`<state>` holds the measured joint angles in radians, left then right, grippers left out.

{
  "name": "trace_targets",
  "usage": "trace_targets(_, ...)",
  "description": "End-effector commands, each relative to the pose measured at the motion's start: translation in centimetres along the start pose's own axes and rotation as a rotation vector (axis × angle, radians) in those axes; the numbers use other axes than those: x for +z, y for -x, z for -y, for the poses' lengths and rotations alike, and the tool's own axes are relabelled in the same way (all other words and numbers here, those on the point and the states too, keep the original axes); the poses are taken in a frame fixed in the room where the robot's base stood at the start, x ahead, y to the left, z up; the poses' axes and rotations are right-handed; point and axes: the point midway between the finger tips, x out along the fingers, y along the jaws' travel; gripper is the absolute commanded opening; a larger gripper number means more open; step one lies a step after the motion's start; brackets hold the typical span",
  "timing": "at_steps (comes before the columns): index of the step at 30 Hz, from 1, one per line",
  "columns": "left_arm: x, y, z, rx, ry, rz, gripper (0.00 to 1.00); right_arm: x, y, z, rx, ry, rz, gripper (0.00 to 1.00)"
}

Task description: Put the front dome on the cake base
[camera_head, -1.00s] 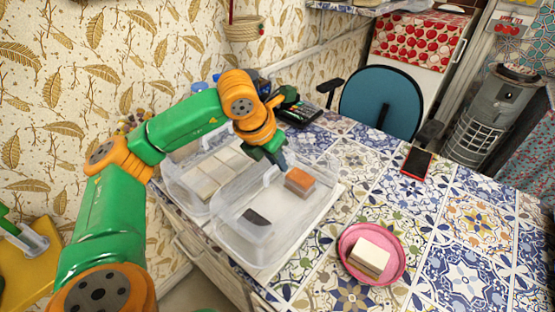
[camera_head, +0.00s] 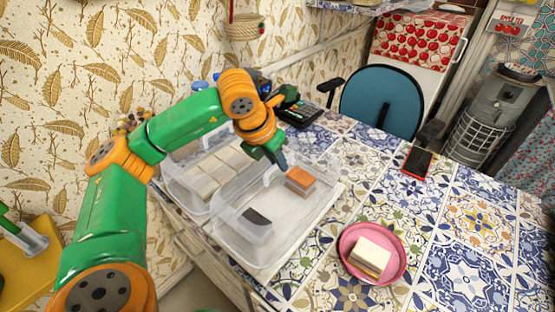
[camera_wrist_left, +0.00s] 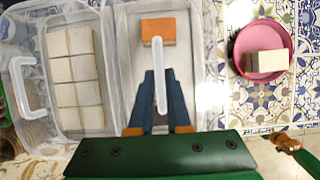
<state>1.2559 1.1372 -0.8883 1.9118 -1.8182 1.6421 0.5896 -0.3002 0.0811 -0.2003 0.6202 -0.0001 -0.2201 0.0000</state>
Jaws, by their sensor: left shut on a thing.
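My left gripper (camera_head: 277,158) is shut on the handle of the front dome (camera_head: 232,228), a clear box-shaped cover. In the left wrist view the pale handle (camera_wrist_left: 158,72) passes between the dark fingers. The dome hangs or rests over the white cake base (camera_head: 336,192), whose edge shows at the right; any small gap is too fine to tell. An orange-topped cake piece (camera_head: 300,180) and a dark-topped piece (camera_head: 256,217) show there. A green and orange part of mine, likely the right gripper (camera_wrist_left: 276,139), shows small in the left wrist view.
A second clear dome (camera_head: 170,187) with several pale cake pieces (camera_head: 205,175) stands directly behind and left. A pink plate (camera_head: 345,243) with a cake piece (camera_head: 370,257) is at the right. A phone (camera_head: 417,161) lies farther back. The tiled table (camera_head: 470,215) is clear right of the plate.

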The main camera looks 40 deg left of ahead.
Motion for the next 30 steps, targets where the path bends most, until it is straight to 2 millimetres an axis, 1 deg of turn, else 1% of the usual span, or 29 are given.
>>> trace_targets(5,-0.22,-0.52,0.03,0.000,0.000,0.001,0.00,0.05,-0.63,0.00,0.000,0.000,0.000,0.50)
trace_targets(29,-0.28,-0.66,0.03,0.000,0.000,0.001,0.00,0.05,-0.90,0.06,-0.001,-0.001,0.000,0.50)
trace_targets(30,-0.28,-0.65,0.03,0.000,0.000,0.001,0.18,0.05,-0.90,0.07,-0.001,-0.001,-0.001,0.50)
